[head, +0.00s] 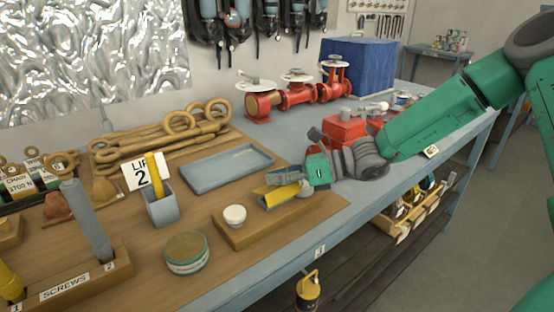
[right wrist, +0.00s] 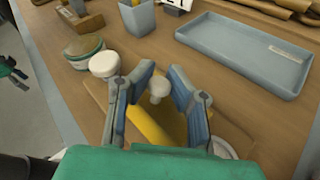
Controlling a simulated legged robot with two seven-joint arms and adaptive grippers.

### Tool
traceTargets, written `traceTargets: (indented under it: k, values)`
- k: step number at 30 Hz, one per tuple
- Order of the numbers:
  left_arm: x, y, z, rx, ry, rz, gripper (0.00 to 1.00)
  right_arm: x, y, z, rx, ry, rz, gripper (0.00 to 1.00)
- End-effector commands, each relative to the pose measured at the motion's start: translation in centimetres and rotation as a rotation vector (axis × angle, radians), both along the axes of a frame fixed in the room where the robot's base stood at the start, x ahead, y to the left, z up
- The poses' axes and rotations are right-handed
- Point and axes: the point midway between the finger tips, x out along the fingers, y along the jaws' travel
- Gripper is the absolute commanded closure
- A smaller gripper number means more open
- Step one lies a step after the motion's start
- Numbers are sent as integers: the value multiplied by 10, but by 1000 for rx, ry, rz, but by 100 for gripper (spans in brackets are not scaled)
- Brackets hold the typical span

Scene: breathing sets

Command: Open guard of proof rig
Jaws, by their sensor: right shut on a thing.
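The proof rig (head: 238,238) is a brown wooden base near the front edge of the bench. A yellow guard (head: 279,197) sits on its right part and a white round cap (head: 235,214) on its left part. My right gripper (head: 303,189) is at the guard's right end. The gripper hides part of the guard.
A blue-grey tray (head: 228,167) lies behind the rig. A round tin (head: 186,253), a grey cup (head: 161,207) and a screws block (head: 75,280) stand to the left. Red valve gear (head: 345,129) stands behind my right arm.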

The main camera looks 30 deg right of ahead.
Motion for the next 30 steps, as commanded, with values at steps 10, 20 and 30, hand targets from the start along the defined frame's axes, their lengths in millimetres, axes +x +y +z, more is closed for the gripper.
traceTargets:
  k: [10,20,30]
  values:
    - [0,0,92,0,0,0,39,17,0,17,-34,326,-1,100]
    - [0,0,129,0,0,0,39,32,2,14,-59,634,0,100]
    - [0,0,131,0,1,0,39,46,3,8,-79,927,-1,100]
